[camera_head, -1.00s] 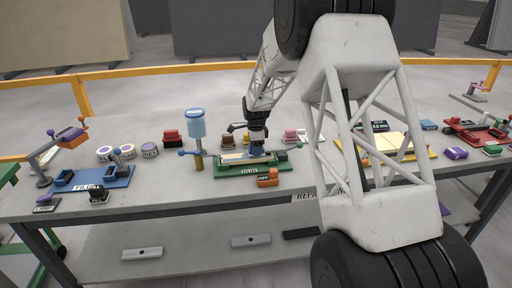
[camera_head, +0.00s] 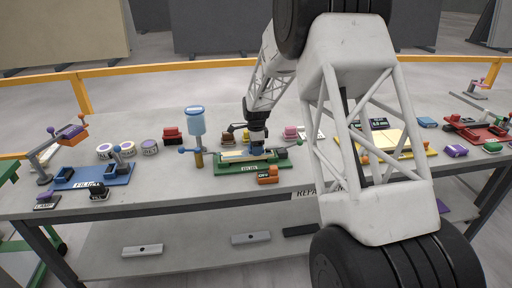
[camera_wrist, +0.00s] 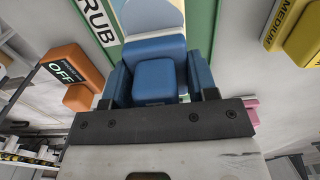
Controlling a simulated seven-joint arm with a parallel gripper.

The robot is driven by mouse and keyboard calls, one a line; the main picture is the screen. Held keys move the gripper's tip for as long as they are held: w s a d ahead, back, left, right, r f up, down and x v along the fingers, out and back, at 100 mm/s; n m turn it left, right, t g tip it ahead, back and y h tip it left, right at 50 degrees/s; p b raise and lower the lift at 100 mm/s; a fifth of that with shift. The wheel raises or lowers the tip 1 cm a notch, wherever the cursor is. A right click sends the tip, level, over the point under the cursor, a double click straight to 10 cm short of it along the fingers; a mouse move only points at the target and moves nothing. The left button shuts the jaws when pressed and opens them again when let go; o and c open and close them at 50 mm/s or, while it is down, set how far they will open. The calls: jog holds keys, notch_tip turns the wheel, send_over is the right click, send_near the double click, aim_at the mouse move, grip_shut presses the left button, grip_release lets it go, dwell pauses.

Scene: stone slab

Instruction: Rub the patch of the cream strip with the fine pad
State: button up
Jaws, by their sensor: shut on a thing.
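The cream strip (camera_head: 236,156) lies lengthwise on a green base with a front label (camera_head: 250,168), and its right part is hidden behind my gripper. My gripper (camera_head: 257,150) is over the strip, pointing down, shut on a blue block, which I take for the fine pad (camera_wrist: 155,80). The block sits between the blue jaws in the wrist view. A pale part of the strip (camera_wrist: 150,14) shows beyond it.
An orange OFF block (camera_head: 268,176) stands at the base's front edge. A blue bottle on a post (camera_head: 197,122) stands left of it. A yellow MEDIUM pad (camera_wrist: 302,36) lies right in the wrist view. A blue fixture (camera_head: 95,178) is at left.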

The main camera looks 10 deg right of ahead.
aim_at(239, 154)
jog(key=shift+a+r, duration=0.1)
jog(key=shift+a, duration=1.7)
jog(key=shift+a, duration=0.15)
jog(key=shift+a, duration=1.65)
jog(key=shift+f, duration=0.2)
jog(key=shift+d, duration=0.1)
jog(key=shift+d+r, duration=0.15)
jog(key=shift+d, duration=1.6)
